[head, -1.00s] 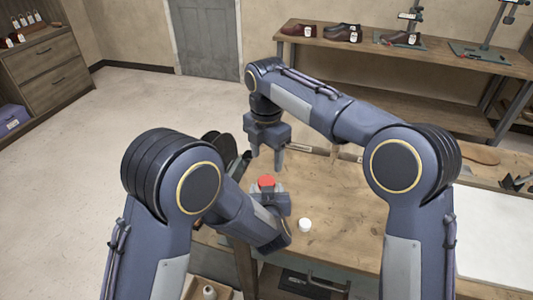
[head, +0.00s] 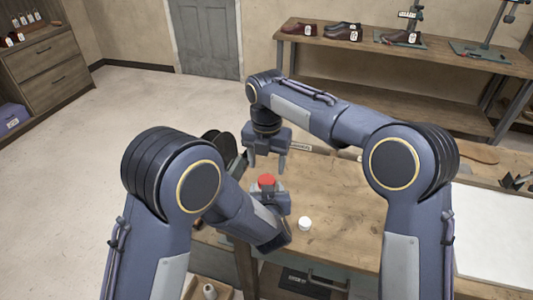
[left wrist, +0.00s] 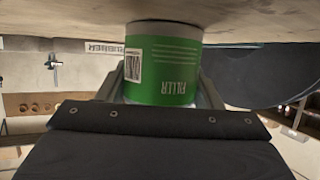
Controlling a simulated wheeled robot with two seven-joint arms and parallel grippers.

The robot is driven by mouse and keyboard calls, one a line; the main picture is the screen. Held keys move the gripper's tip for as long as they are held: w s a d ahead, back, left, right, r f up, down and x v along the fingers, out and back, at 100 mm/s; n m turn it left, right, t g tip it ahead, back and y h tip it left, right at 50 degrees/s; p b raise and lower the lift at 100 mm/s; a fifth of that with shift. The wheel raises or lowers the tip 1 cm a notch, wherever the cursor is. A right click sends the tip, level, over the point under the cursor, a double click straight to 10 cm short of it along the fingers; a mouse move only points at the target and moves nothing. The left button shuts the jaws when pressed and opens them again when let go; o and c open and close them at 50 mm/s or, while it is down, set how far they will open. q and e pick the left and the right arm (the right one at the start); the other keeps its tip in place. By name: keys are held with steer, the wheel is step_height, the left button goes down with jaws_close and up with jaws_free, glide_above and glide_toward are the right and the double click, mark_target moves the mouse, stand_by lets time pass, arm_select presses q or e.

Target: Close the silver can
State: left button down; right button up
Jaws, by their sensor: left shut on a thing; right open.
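The can (left wrist: 162,65) shows in the left wrist view with a green label reading FILLER and a grey metal rim. My left gripper (head: 276,204) is shut around its side; the fingers (left wrist: 165,88) sit on both sides of it. In the head view the can (head: 266,187) is mostly hidden behind my left gripper. A round red piece (head: 267,180) shows at its top; whether it is fully seated cannot be told. My right gripper (head: 267,170) is open and empty just above the red piece, fingers pointing down.
A small white round object (head: 305,223) stands on the wooden table (head: 345,210), right of the can. Dark shoe-like shapes (head: 222,147) are at the table's left edge. A tool with a wooden handle (head: 345,153) lies behind. The table's middle is mostly clear.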

mark_target(266, 180)
step_height(266, 180, down, 5)
steer(key=shift+f, duration=0.1)
stand_by(0.3)
steer(key=c, duration=1)
steer(key=m, duration=0.3)
steer(key=o, duration=1.1)
steer(key=shift+c, duration=0.2)
